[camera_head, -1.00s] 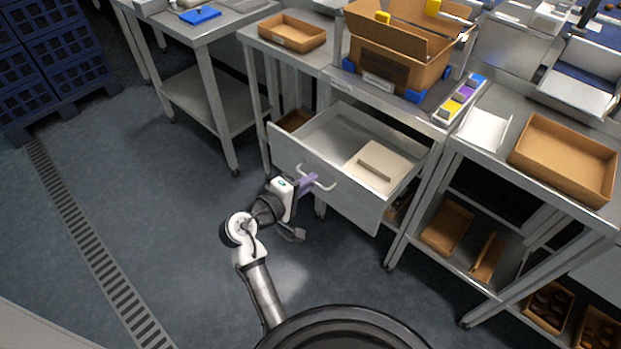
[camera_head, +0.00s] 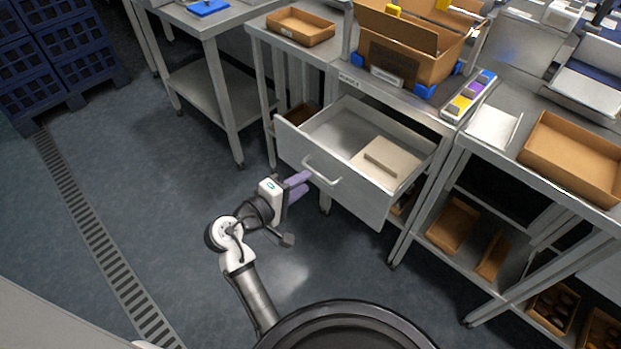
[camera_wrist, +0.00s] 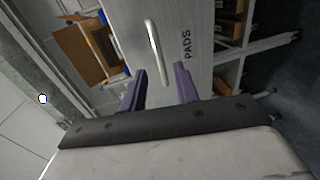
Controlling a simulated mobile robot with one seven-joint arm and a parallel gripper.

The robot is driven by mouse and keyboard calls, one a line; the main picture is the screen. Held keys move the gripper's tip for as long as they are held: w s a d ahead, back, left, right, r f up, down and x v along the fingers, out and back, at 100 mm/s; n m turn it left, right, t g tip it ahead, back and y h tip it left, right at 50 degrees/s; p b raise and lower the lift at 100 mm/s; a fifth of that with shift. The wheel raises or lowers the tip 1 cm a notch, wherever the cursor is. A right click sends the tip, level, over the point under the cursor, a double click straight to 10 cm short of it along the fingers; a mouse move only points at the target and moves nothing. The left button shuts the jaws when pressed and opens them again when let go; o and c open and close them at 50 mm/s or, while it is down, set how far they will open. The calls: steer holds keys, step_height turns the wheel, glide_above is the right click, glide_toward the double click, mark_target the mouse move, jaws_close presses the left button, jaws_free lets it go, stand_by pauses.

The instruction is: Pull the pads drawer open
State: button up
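The pads drawer (camera_head: 345,192) is a pale metal drawer, pulled well out from under the middle bench. Its front carries a light bar handle (camera_head: 321,172), and in the wrist view the drawer front (camera_wrist: 178,30) bears the label "PADS" beside the handle (camera_wrist: 152,36). A stack of cream pads (camera_head: 392,160) lies in the drawer's right part. My gripper (camera_head: 300,183) is just left of and in front of the handle.
A cardboard carton (camera_head: 412,62) stands on the bench above the drawer. Benches with brown trays (camera_head: 302,27) flank it on both sides. Blue crates (camera_head: 75,50) stand at far left. The floor (camera_head: 165,190) left of my arm is clear.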

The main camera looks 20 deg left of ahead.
steer(key=v, duration=0.9)
steer(key=shift+b, duration=0.4)
steer(key=shift+s+a, duration=0.1)
steer(key=shift+s, duration=0.05)
